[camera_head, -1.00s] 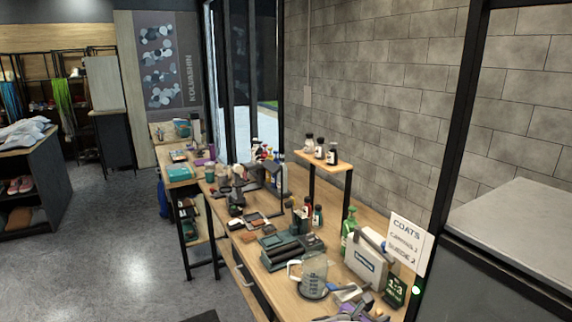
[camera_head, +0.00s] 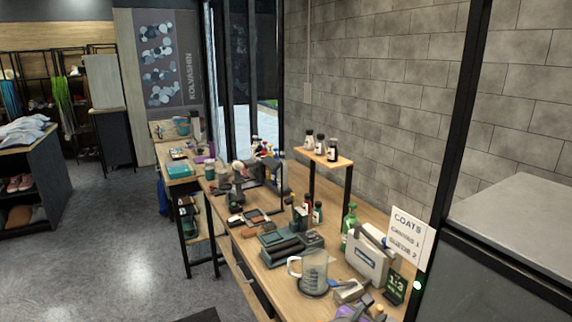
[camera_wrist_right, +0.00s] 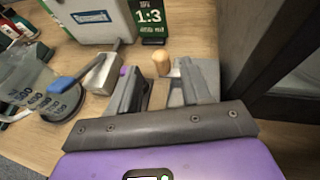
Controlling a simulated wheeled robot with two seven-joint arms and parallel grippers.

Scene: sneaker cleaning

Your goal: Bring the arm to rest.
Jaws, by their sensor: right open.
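My right gripper (camera_wrist_right: 160,82) is open in the wrist view, its two grey fingers apart above the wooden bench. A rounded wooden piece (camera_wrist_right: 161,62) shows between and beyond the fingertips, and I cannot tell whether anything touches them. Part of its purple housing (camera_head: 353,314) shows at the bottom edge of the head view, low over the near end of the bench (camera_head: 262,277). I do not make out my left gripper.
A clear measuring jug (camera_head: 313,274), a grey block with a blue handle (camera_wrist_right: 100,74), a white box (camera_head: 366,262), a green 1:3 sign (camera_wrist_right: 150,15) and a COATS card (camera_head: 407,238) stand close by. A dark post (camera_wrist_right: 262,50) rises at right. Open floor lies left.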

